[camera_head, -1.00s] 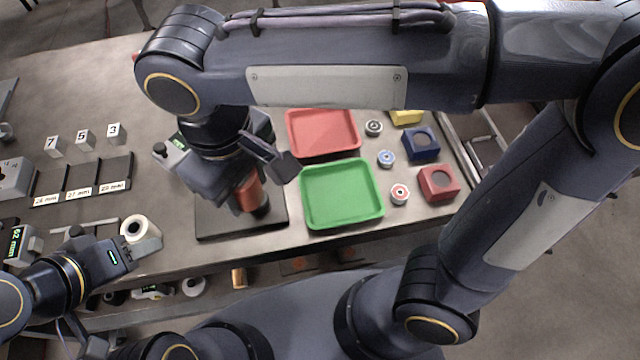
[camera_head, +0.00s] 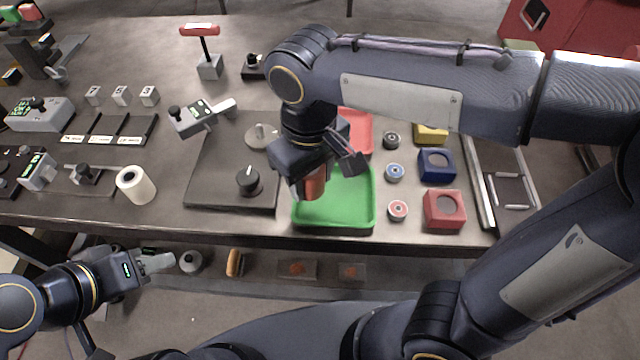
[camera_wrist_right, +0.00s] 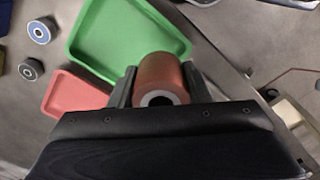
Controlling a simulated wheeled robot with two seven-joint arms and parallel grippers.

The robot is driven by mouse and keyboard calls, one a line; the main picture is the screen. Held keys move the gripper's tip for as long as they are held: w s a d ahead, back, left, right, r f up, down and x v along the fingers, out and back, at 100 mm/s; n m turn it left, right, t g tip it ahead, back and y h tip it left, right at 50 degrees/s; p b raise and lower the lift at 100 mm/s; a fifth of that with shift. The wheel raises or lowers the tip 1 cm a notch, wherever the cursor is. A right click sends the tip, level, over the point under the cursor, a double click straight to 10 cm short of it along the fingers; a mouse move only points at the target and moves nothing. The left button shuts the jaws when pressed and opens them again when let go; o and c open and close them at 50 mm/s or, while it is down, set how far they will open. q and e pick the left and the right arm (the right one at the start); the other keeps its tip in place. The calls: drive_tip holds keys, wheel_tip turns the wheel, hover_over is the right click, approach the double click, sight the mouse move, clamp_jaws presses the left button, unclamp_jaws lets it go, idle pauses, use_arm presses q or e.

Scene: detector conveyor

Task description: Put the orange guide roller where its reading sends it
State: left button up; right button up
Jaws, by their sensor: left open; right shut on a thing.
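The orange guide roller (camera_head: 314,184) is held in my right gripper (camera_head: 322,172), over the left part of the green tray (camera_head: 364,222). In the right wrist view the roller (camera_wrist_right: 163,75) sits between the two fingers with its grey end and dark bore facing the camera, and the green tray (camera_wrist_right: 105,22) lies behind it. I cannot tell its exact height above the tray. The red tray (camera_head: 362,128) is partly hidden behind my right arm. My left gripper (camera_head: 160,262) is open and empty below the table's front edge.
Several small rollers (camera_head: 395,172) stand right of the trays, beside a blue block (camera_head: 437,166) and a red block (camera_head: 444,210). A white roll (camera_head: 136,185) stands at the front left. Labelled slots (camera_head: 110,130) and numbered cubes (camera_head: 121,96) are further back.

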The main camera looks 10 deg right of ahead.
sight(319, 188)
drive_tip(key=shift+w+d+f, duration=0.35)
drive_tip(key=shift+w+f, duration=0.1)
drive_tip(key=shift+f, duration=0.25)
drive_tip(key=f, duration=0.1)
drive_tip(key=w+f, duration=0.1)
drive_tip(key=f, duration=0.1)
drive_tip(key=d+f, duration=0.1)
drive_tip(key=shift+w+f, duration=0.15)
drive_tip(key=shift+f, duration=0.35)
drive_tip(key=shift+f+b, duration=0.1)
drive_tip(key=shift+b, duration=0.2)
drive_tip(key=o, duration=0.8)
